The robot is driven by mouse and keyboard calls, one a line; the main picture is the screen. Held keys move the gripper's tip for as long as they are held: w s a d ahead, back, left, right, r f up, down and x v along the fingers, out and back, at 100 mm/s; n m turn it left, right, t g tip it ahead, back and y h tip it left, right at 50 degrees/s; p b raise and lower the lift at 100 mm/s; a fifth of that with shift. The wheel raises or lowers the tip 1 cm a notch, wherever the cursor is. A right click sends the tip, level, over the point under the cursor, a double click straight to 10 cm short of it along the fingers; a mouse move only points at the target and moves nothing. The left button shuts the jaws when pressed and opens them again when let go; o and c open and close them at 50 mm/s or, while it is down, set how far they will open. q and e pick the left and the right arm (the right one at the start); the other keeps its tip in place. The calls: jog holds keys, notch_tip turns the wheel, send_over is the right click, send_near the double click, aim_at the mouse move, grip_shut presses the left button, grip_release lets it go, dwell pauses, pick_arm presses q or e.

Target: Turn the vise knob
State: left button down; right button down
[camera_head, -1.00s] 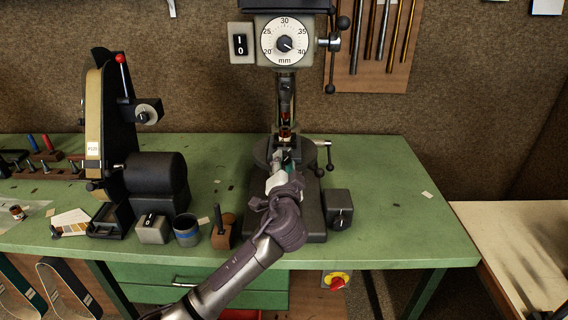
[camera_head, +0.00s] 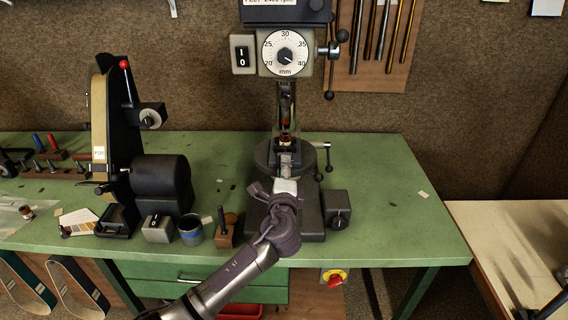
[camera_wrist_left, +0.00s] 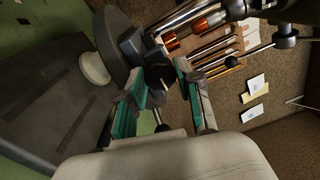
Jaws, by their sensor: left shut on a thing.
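The small grey vise (camera_wrist_left: 133,44) stands on the drill press's round table. In the head view the vise (camera_head: 285,158) is just beyond my left gripper (camera_head: 286,178). Its black knob (camera_wrist_left: 160,74) faces me in the left wrist view. My left gripper (camera_wrist_left: 161,78) has its two teal-padded fingers on either side of the knob, shut on it. In the head view my gripper and wrist hide the knob. My right gripper is in neither view.
The drill press, with its round dial (camera_head: 285,53), rises behind the vise. A lever handle (camera_head: 327,158) is to the right. A belt grinder (camera_head: 160,183), a blue-banded cup (camera_head: 190,230) and a wooden block (camera_head: 228,232) stand to the left. The green bench (camera_head: 395,200) is mostly clear at right.

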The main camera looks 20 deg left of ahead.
pick_arm(q)
jog(key=shift+m+p, duration=2.4)
jog(key=shift+m, duration=1.5)
jog(key=shift+f+m, duration=0.1)
jog(key=shift+m, duration=0.2)
jog(key=c, duration=0.8)
grip_release()
jog(key=shift+o, duration=0.2)
jog(key=v, duration=1.2)
jog(key=shift+a, duration=0.1)
